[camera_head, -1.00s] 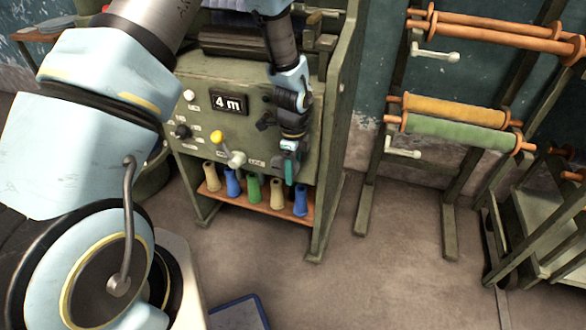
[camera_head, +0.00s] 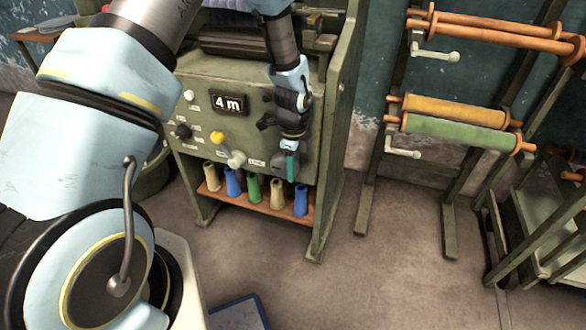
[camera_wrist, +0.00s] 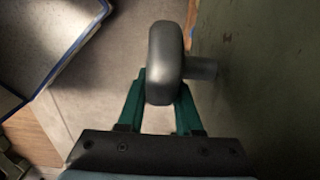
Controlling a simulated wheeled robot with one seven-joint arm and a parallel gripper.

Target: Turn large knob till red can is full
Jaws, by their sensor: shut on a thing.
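The large grey knob (camera_wrist: 164,58) sticks out on a short shaft from the green machine panel (camera_wrist: 265,90) in the wrist view. My gripper (camera_wrist: 161,88) is shut on the knob, with one teal finger on each side of its rim. In the head view my gripper (camera_head: 291,164) is at the lower right of the machine front, and it largely hides the knob. The machine's display (camera_head: 229,104) reads "4 m". No red can shows in either view.
A yellow-tipped lever (camera_head: 217,138), a light grey lever (camera_head: 236,159) and a dark dial (camera_head: 182,131) sit left of my gripper. Several coloured cones stand on a wooden shelf (camera_head: 256,204) below. A rack with rollers (camera_head: 460,128) stands right. Floor between is clear.

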